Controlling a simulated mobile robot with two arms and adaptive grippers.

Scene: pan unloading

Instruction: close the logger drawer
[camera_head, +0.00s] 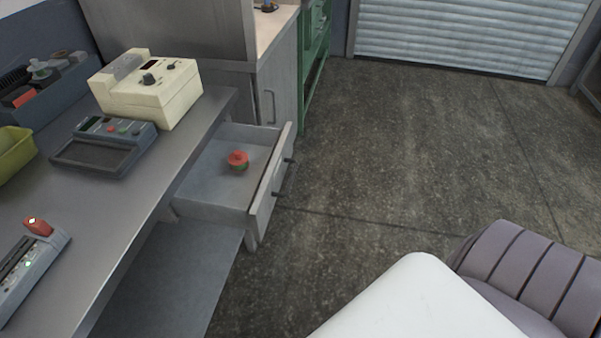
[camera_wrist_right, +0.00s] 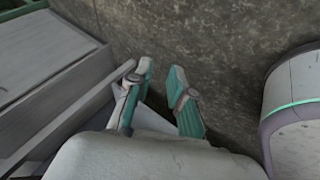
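The grey drawer (camera_head: 264,195) stands pulled out from under the grey bench in the head view. Its bar handle (camera_head: 284,178) is on the outer face, toward the open floor. Neither gripper shows in the head view.
On the bench (camera_head: 185,140) stand a cream instrument (camera_head: 150,95), a dark device with buttons (camera_head: 105,145), a grey bin (camera_head: 50,90), a yellow-green bin (camera_head: 12,150) and another device (camera_head: 28,270). A cabinet (camera_head: 275,95) stands behind the drawer. The floor (camera_head: 420,150) to the right is clear.

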